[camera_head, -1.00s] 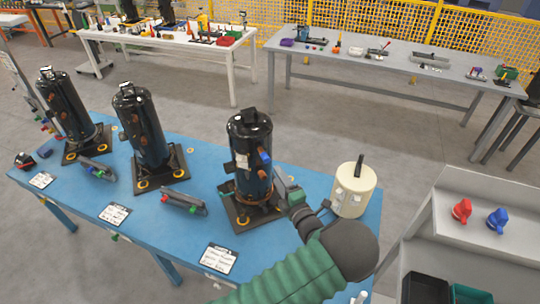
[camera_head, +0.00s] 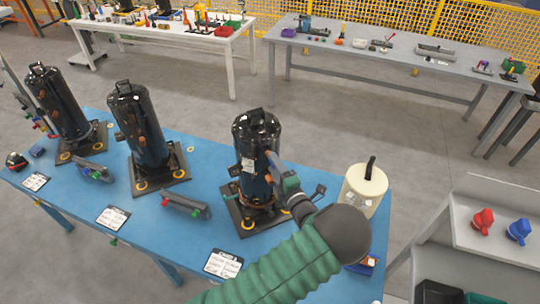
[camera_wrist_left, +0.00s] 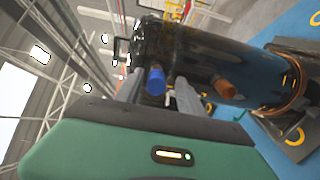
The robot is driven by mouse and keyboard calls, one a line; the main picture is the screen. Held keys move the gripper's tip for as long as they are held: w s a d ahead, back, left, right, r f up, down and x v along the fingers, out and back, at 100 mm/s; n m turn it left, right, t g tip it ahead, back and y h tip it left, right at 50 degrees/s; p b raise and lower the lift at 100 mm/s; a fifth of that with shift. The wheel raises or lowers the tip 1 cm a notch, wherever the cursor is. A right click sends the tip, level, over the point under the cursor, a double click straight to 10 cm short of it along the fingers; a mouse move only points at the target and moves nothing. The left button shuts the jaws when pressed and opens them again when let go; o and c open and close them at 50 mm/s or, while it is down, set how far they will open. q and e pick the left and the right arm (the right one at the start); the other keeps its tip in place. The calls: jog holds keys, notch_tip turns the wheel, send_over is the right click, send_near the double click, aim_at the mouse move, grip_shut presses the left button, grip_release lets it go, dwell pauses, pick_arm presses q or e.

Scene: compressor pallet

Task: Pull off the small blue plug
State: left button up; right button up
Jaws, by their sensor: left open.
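The small blue plug (camera_wrist_left: 155,80) sits on the side of the nearest black compressor (camera_wrist_left: 190,55) in the left wrist view. My left gripper (camera_wrist_left: 158,94) is open, its grey fingers on either side of the plug in that picture; I cannot tell if they touch it. In the head view the left gripper (camera_head: 274,168) is at the right side of this compressor (camera_head: 256,135) and hides the plug. A copper-coloured stub (camera_wrist_left: 223,88) shows beside the plug. My right gripper is not in view.
Two more black compressors (camera_head: 138,125) (camera_head: 58,103) stand to the left on the blue table (camera_head: 160,235). A shelf at right holds a red knob (camera_head: 482,221) and a blue knob (camera_head: 519,231).

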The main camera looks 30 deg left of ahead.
pick_arm(q)
jog(key=shift+d+r, duration=0.15)
jog(key=shift+d, duration=0.3)
jog(key=shift+s+a, duration=0.1)
jog(key=shift+a, duration=0.25)
jog(key=shift+d+r+p, duration=0.15)
jog(key=shift+d+p, duration=0.15)
jog(key=shift+p, duration=0.35)
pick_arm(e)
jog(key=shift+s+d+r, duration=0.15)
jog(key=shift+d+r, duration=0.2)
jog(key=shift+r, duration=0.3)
pick_arm(q)
jog(key=shift+d+r, duration=0.15)
jog(key=shift+d, duration=0.1)
grip_shut()
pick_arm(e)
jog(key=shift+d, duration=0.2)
